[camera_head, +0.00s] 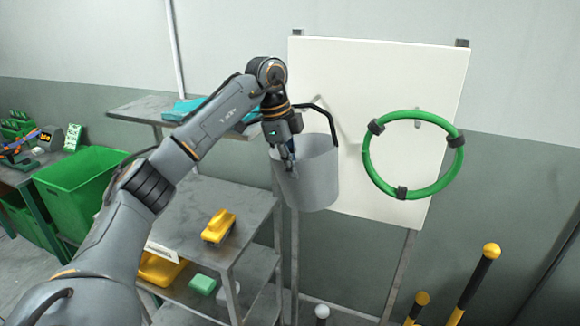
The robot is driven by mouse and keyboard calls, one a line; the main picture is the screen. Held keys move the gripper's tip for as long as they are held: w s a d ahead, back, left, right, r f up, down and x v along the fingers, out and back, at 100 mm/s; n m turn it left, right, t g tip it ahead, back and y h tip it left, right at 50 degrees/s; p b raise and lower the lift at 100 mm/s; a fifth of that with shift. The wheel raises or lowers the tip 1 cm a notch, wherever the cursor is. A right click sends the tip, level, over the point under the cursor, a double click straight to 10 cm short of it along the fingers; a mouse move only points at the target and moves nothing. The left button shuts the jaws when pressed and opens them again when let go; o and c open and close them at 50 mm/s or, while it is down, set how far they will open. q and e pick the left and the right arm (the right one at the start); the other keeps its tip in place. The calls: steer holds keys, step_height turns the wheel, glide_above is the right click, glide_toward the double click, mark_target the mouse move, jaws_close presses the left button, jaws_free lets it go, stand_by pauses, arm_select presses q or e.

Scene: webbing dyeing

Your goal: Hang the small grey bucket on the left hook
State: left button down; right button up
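The small grey bucket (314,175) is off the floor in front of the left part of a white board (375,75). Its black handle (322,107) stands up over the rim, and the bucket is slightly tilted. My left gripper (287,163) is at the bucket's left side, its fingers pointing down and overlapping the wall near the rim. I cannot tell whether the fingers are shut on the rim. A thin grey shape (346,131) on the board, right of the handle, may be the left hook or a shadow. My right gripper is not in view.
A green ring (369,170) with black clamps is in front of the board's right side, around a small grey peg (418,124). A metal shelf unit (255,210) with a yellow object (218,228) stands below my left arm. Yellow-topped posts (490,252) stand lower right.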

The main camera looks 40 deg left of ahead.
arm_select(q)
steer(key=shift+w+a+f+p, duration=0.3)
steer(key=shift+w+p, duration=0.4)
steer(key=shift+w, duration=0.7)
steer(key=shift+w+a+f+p, duration=0.15)
steer(key=shift+w+a+p, duration=0.35)
steer(key=shift+w, duration=0.95)
steer(key=shift+w+a+f+p, duration=0.15)
steer(key=shift+w+f+p, duration=0.1)
steer(key=shift+w+p, duration=0.9)
steer(key=shift+w+b, duration=0.25)
steer(key=shift+b, duration=0.05)
